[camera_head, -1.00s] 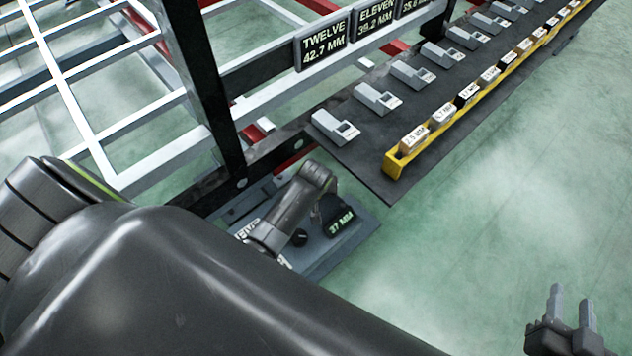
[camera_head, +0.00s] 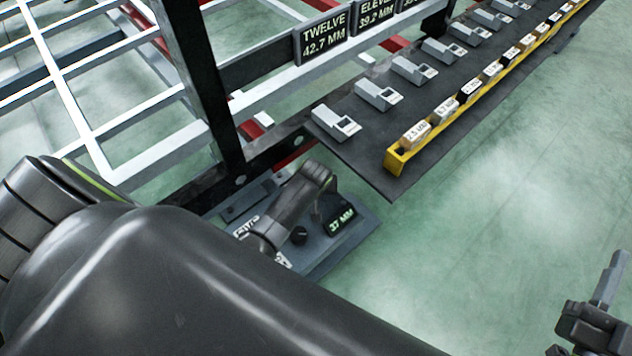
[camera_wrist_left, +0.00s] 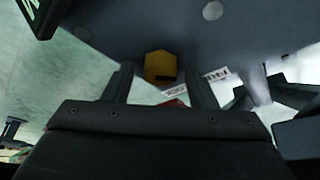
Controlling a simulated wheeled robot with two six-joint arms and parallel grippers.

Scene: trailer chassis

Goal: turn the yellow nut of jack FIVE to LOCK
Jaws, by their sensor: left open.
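In the left wrist view the yellow nut (camera_wrist_left: 160,64) has a dark slot and sits under a grey surface. My left gripper (camera_wrist_left: 162,73) is open, with one finger on each side of the nut; whether they touch it I cannot tell. The head view hides this gripper behind my arm. My right gripper (camera_head: 600,312) is at the lower right, seen edge-on, away from the jack.
A dark shelf (camera_head: 360,150) carries grey blocks (camera_head: 336,123) and a yellow rack (camera_head: 395,162) of marked pieces. A sign (camera_head: 322,40) reads TWELVE 42.7 MM on the chassis frame.

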